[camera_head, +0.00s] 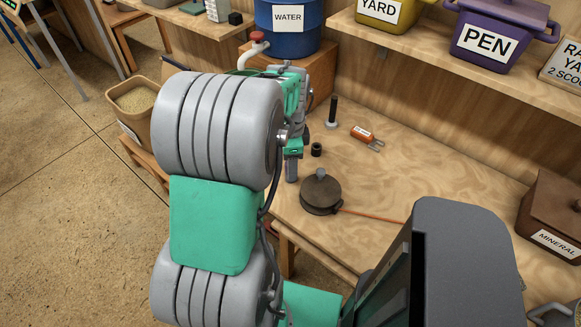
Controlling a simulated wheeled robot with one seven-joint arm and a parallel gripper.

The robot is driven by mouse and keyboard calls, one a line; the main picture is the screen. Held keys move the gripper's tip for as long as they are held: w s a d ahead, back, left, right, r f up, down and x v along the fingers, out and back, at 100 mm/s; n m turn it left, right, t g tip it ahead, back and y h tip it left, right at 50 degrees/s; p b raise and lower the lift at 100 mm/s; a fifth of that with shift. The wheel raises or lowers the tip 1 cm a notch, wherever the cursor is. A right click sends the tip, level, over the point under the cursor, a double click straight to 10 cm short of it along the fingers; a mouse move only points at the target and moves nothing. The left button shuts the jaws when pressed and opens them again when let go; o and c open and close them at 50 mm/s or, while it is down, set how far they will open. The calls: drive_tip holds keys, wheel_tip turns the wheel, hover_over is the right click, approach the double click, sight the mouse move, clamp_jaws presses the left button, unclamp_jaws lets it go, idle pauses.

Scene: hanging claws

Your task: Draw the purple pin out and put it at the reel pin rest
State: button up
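My gripper (292,172) hangs over the left part of the wooden bench, mostly behind my own arm. Its dark fingertips point down, and their gap cannot be made out. A round dark brown reel (321,194) with a grey knob lies just right of and nearer than the gripper; an orange cord runs from it to the right. I cannot make out a purple pin; it may be hidden behind my arm. No labelled reel pin rest shows. A small black hollow cylinder (316,149) and a black upright post on a grey base (333,114) stand near the gripper.
An orange tagged tool with a metal fork (366,137) lies on the bench (430,165). A blue WATER barrel (288,32) stands behind. A shelf holds a yellow YARD tub (389,10) and purple PEN tub (494,38). A brown MINERAL box (551,210) is at right.

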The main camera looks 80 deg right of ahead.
clamp_jaws()
idle(0.6)
